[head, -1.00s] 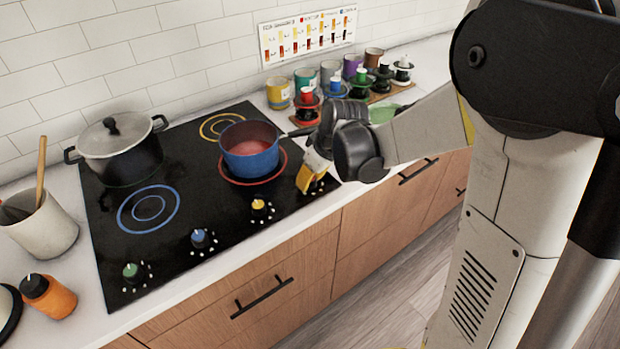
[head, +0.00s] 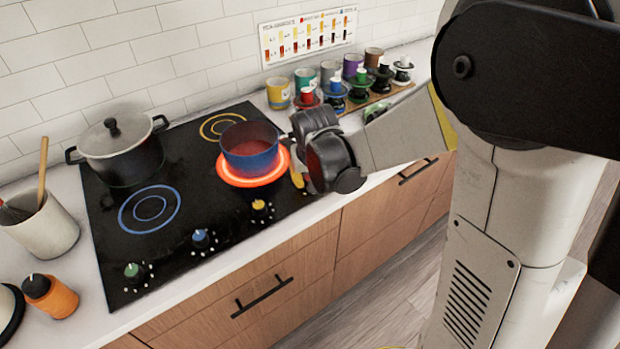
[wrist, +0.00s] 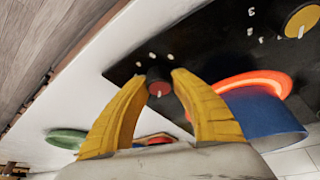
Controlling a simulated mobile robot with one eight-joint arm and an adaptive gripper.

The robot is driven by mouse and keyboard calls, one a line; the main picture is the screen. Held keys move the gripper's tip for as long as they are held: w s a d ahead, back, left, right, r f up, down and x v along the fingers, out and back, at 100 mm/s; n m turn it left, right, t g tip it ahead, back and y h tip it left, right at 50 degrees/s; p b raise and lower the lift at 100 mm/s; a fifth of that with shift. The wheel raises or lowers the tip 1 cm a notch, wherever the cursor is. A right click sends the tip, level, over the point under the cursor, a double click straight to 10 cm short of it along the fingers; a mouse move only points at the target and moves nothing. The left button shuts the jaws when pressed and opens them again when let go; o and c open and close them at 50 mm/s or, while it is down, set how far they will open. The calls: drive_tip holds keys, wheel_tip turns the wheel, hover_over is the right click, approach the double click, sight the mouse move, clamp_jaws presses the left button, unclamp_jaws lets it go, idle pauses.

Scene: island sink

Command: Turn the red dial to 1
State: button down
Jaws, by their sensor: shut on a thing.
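The red dial (wrist: 158,84) is on the black cooktop (wrist: 130,62), between the yellow fingertips of my gripper (wrist: 158,78) in the wrist view. My gripper is shut on it. The dial has a pale pointer mark, and small white marks lie around it; I cannot read the numbers. In the head view, the red dial is hidden behind my wrist, and only a bit of yellow finger shows. The burner ring (head: 230,182) under the blue pot (head: 250,160) glows orange-red; it also shows in the wrist view (wrist: 250,80).
Yellow (head: 259,207), blue (head: 200,237) and green (head: 132,271) dials sit along the cooktop's front. A lidded black pot (head: 122,160) stands at the back left. Several cans and spools stand on the counter behind my arm. A coloured chart (head: 308,38) hangs on the wall.

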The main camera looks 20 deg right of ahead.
drive_tip(key=shift+m, duration=0.3)
drive_tip(key=c, duration=1.1)
unclamp_jaws()
drive_tip(key=shift+o, duration=0.2)
drive_tip(key=v, duration=1.2)
drive_tip(key=shift+a, duration=0.1)
